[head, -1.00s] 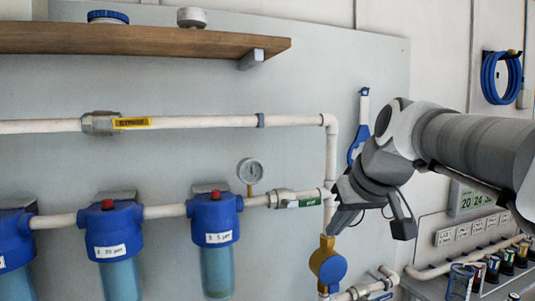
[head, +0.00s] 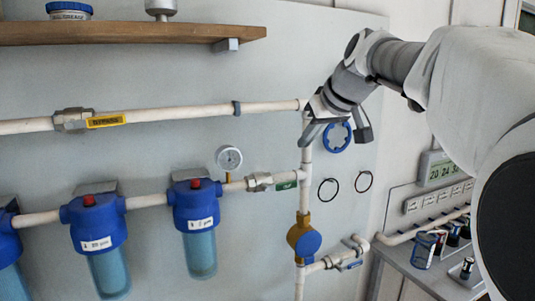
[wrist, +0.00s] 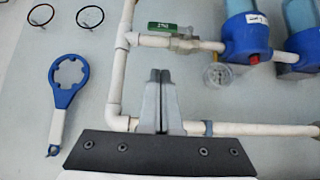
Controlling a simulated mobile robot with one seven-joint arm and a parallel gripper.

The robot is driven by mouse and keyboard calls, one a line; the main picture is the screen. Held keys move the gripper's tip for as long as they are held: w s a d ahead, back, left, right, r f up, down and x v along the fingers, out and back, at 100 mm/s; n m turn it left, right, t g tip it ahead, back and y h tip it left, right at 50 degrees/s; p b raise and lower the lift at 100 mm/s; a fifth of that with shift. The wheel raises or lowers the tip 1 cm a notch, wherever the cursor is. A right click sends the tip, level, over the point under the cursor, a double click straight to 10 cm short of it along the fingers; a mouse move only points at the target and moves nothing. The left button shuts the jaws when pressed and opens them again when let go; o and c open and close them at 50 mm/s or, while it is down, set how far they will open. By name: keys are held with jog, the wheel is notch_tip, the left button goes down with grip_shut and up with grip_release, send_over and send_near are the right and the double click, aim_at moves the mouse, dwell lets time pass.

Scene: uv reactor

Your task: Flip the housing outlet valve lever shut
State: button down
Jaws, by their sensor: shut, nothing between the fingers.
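The housing outlet valve (head: 259,182) sits on the white pipe right of the third blue filter housing (head: 197,215). Its green lever (head: 286,185) lies in line with the pipe, beside the vertical pipe. In the wrist view the green lever (wrist: 165,27) shows beyond the fingertips, with the picture turned over. My gripper (head: 309,134) is shut and empty, in front of the upper part of the vertical pipe, above the lever and apart from it. Its closed fingers show in the wrist view (wrist: 160,76).
A yellow-tagged valve (head: 73,120) is on the upper pipe. A gauge (head: 229,158) stands left of the outlet valve. A blue wrench (wrist: 67,82) and two rings (head: 328,189) hang on the panel. A wooden shelf (head: 130,32) is upper left. A blue-and-brass fitting (head: 305,240) is below.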

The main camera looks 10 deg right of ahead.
jog(key=p, duration=0.1)
send_over(290, 187)
jog(key=s, duration=0.2)
notch_tip(290, 187, down, 6)
notch_tip(290, 187, down, 4)
jog(key=shift+w+f, duration=0.15)
jog(key=shift+f, duration=0.05)
jog(key=shift+d+f+m+y+b, duration=0.2)
jog(key=shift+f+m+y+b, duration=0.15)
jog(key=shift+b, duration=0.25)
jog(key=f+y+b, duration=0.1)
jog(key=f+m+g+y+b, duration=0.1)
jog(key=b, duration=0.1)
jog(key=shift+w+d+f, duration=0.1)
jog(key=shift+w+d, duration=0.05)
jog(key=shift+d, duration=0.2)
notch_tip(290, 187, down, 7)
jog(key=a+m+y+b, duration=0.3)
jog(key=m+y+b, duration=0.3)
jog(key=y+b, duration=0.4)
jog(key=shift+s+m+b, duration=0.35)
jog(key=shift+s+b, duration=0.1)
jog(key=shift+b, duration=0.8)
